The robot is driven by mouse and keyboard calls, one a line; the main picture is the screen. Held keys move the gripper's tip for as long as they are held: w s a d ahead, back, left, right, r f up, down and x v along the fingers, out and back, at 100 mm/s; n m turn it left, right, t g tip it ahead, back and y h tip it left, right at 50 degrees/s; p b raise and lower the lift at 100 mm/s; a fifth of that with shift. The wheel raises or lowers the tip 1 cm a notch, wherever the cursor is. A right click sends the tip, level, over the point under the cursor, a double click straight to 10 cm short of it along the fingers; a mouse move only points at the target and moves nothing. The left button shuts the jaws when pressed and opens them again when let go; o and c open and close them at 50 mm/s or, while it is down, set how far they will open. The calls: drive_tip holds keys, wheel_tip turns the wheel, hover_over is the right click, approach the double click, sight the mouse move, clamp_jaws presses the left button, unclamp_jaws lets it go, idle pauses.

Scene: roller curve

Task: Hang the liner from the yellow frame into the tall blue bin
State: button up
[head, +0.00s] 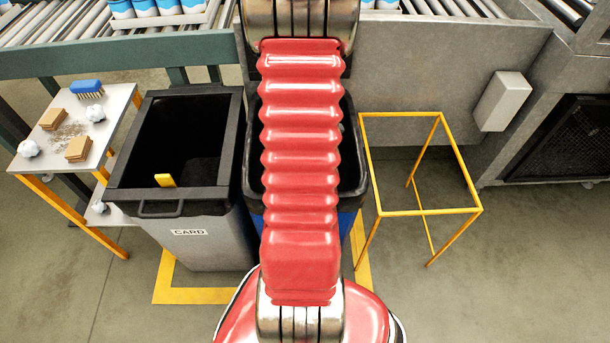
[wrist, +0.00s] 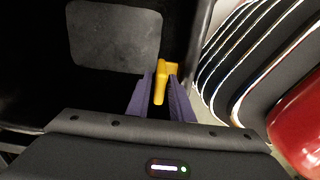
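The yellow frame (head: 420,212) stands empty at the right in the head view, with no liner on it. The tall blue bin (head: 345,222) is mostly hidden behind my red arm. A black rim or liner edge (head: 357,165) shows around its mouth. In the wrist view, a black lined interior (wrist: 40,60) fills the left, with a grey panel (wrist: 115,35) in it. My gripper (wrist: 161,80) points at a yellow tab (wrist: 160,88) that lies between its purple fingers. The fingers are close together, but their contact with the tab is unclear. The head view hides my gripper behind the arm.
A grey bin labelled CARD (head: 190,232) stands left of the blue bin, with a black liner and a yellow tab (head: 165,180). A small table (head: 112,118) with a brush and scraps stands further left. Conveyor rollers (head: 60,22) run behind. The floor at right is clear.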

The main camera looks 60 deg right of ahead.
drive_tip(key=shift+o, duration=1.3)
drive_tip(key=shift+r, duration=0.1)
wheel_tip(320, 180, up, 14)
drive_tip(key=shift+f, duration=0.25)
idle(0.7)
